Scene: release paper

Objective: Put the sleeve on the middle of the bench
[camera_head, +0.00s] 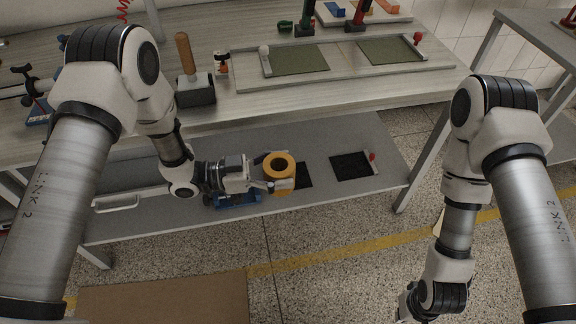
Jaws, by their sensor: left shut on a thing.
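The sleeve (284,181) is a short orange-yellow cylinder with a dark round hole in its top. My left gripper (279,185) is shut on it. The sleeve is upright or nearly so, in front of the bench's top and over the lower shelf as seen from the head. I cannot tell its exact height above the shelf. The bench (330,98) has a pale grey wood-grain top, whose front middle is bare. My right gripper (405,308) is at the bottom edge, low over the floor, partly cut off, and its fingers are unclear.
On the bench top are a mallet (196,92), a small bottle (222,64) and a framed tray with green mats (300,60). The lower shelf (330,140) holds black pads (350,166) and a blue item (238,200). Another table (545,40) stands at right.

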